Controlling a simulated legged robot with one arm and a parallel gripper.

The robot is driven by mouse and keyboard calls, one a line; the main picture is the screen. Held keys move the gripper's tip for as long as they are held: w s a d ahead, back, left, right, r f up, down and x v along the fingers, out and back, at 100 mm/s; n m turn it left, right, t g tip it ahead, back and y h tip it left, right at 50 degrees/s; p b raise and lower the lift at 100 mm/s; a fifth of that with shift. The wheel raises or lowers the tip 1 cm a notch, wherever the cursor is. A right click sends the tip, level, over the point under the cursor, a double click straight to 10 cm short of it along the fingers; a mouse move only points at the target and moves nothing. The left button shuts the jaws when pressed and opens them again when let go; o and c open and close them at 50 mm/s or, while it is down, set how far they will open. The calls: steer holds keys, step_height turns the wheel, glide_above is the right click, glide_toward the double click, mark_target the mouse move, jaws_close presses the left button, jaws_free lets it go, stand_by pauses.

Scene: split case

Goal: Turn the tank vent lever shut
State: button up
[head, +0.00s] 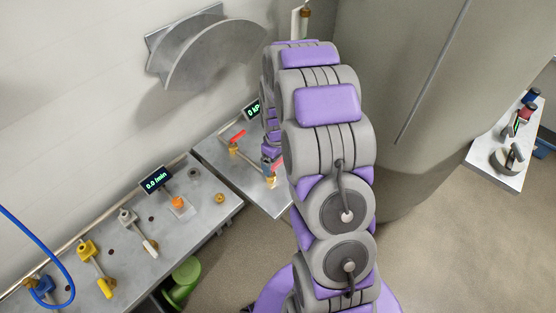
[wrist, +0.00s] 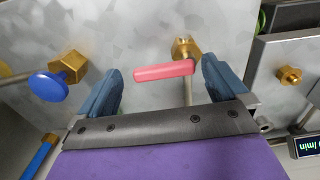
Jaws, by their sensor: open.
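In the wrist view my gripper (wrist: 161,66) is open, with one blue finger on each side of a red lever handle (wrist: 160,72). In the head view two red-handled brass valves, one farther left (head: 236,140) and one nearer my arm (head: 275,171), stand on the grey panel (head: 215,150). No label shows which is the tank vent. My gripper is mostly hidden behind my arm there.
A blue knob on brass (wrist: 50,84) stands left of my gripper. The neighbouring bench (head: 75,262) carries blue, yellow, white and orange handles and a flow display (head: 156,179). A large grey tank (head: 400,100) rises at right; a curved metal piece (head: 210,50) is on the wall.

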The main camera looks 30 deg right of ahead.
steer(key=shift+a, duration=0.4)
steer(key=shift+a+r, duration=0.15)
steer(key=shift+a, duration=0.05)
steer(key=shift+c, duration=1.6)
steer(key=shift+d, duration=0.6)
steer(key=c, duration=0.3)
steer(key=shift+c, duration=0.8)
steer(key=shift+a, duration=0.2)
steer(key=shift+c, duration=1.4)
